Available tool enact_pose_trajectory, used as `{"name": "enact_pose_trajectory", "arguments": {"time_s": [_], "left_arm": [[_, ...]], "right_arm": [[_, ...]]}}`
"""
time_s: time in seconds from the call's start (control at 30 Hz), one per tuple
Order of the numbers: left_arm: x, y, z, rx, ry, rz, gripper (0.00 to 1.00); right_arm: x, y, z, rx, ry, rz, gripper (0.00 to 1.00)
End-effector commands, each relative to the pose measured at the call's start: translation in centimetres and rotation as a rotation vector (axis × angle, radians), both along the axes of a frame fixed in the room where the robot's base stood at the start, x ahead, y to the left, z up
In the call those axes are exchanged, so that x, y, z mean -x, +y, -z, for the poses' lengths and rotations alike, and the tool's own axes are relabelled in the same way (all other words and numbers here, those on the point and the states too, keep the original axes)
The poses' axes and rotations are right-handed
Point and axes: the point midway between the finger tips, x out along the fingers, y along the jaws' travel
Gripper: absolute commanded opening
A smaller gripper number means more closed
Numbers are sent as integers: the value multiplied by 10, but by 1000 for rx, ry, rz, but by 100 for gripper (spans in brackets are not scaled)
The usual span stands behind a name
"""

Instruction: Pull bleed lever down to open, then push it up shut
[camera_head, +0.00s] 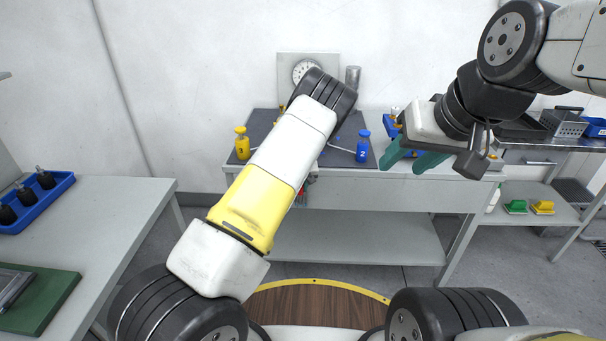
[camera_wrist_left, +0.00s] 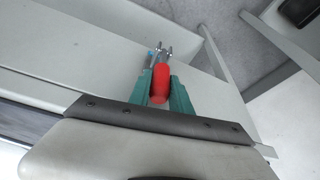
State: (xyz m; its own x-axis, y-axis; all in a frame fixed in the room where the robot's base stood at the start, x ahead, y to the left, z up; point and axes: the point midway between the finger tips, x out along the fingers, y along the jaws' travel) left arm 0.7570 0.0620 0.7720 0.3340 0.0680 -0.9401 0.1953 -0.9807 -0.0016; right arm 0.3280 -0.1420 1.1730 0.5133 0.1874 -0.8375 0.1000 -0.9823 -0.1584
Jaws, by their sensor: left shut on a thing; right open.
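The bleed lever has a red handle (camera_wrist_left: 160,86), seen in the left wrist view with a thin metal end beyond it. My left gripper (camera_wrist_left: 161,92) has its green fingers on either side of the red handle, shut on it. In the head view my left arm hides most of that gripper and the lever; a small red part (camera_head: 301,196) shows just below the bench's front edge. I cannot tell the lever's exact angle. My right gripper (camera_head: 411,161) is open and empty above the right part of the bench, its green fingers apart.
A grey bench (camera_head: 350,249) stands ahead, with a dark mat (camera_head: 266,125), a yellow bottle (camera_head: 242,144), a blue bottle (camera_head: 362,147) and a round gauge (camera_head: 305,71) at the back. A side table (camera_head: 110,205) is at left, a rack at right.

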Motion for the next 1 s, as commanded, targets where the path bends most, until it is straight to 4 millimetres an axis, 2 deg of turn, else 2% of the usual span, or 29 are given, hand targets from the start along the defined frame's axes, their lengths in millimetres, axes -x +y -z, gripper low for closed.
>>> {"name": "enact_pose_trajectory", "arguments": {"time_s": [0.4,0.43,0.53,0.87,1.0], "left_arm": [[-2,-1,0,0,3,2,0],[-2,-1,0,0,2,2,26],[-1,-1,0,0,3,1,46],[0,0,-1,1,5,1,46],[3,-2,-15,2,4,0,46]], "right_arm": [[0,0,0,0,0,0,46],[0,0,0,0,0,0,46],[0,0,0,0,0,0,46],[0,0,0,0,0,0,46],[0,0,0,0,0,0,46]]}}
